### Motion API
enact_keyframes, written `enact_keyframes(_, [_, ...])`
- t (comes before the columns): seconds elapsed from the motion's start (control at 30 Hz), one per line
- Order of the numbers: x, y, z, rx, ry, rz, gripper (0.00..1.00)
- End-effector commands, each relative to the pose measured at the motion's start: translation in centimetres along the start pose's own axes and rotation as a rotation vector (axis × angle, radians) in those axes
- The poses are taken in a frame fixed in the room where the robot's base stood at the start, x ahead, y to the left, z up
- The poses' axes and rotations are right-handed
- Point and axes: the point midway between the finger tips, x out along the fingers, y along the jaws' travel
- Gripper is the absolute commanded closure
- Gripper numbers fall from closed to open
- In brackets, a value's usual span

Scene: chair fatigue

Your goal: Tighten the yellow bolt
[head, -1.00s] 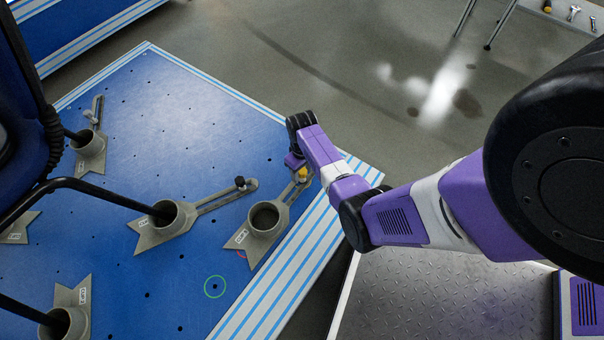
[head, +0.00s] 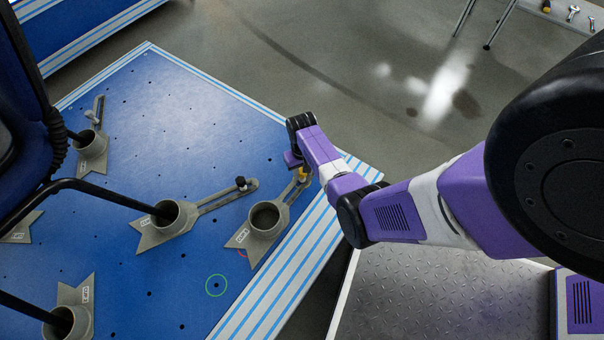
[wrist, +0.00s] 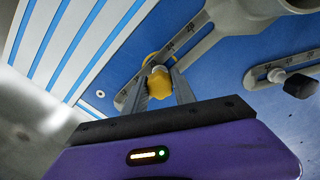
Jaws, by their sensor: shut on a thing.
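The yellow bolt (wrist: 159,83) sits in the slotted arm of a grey clamp (wrist: 196,38), near the slot's end. In the wrist view my gripper (wrist: 159,92) has a finger on each side of the bolt head and is shut on it. In the head view the yellow bolt (head: 303,174) shows only partly below my gripper (head: 299,168), which hides its top. The same clamp (head: 264,218) has a round, empty cup and lies near the right edge of the blue platform (head: 190,110).
Another grey clamp (head: 165,222) with a black bolt (head: 240,182) lies to the left, holding a chair leg. Further clamps stand at the left. A green circle (head: 216,285) marks a hole in the platform. The striped platform edge (head: 300,270) runs along the right.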

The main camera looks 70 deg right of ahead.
Motion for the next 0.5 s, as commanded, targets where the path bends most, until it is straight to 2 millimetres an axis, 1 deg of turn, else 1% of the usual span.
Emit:
enact_keyframes(0.17, [-0.07, -0.01, -0.04, 0.018, 0.001, 0.0, 1.0])
enact_keyframes(0.4, [-0.18, 0.0, -0.03, 0.262, 0.0, 0.001, 1.0])
enact_keyframes(0.5, [-0.09, -0.01, -0.02, 0.329, 0.0, 0.001, 1.0])
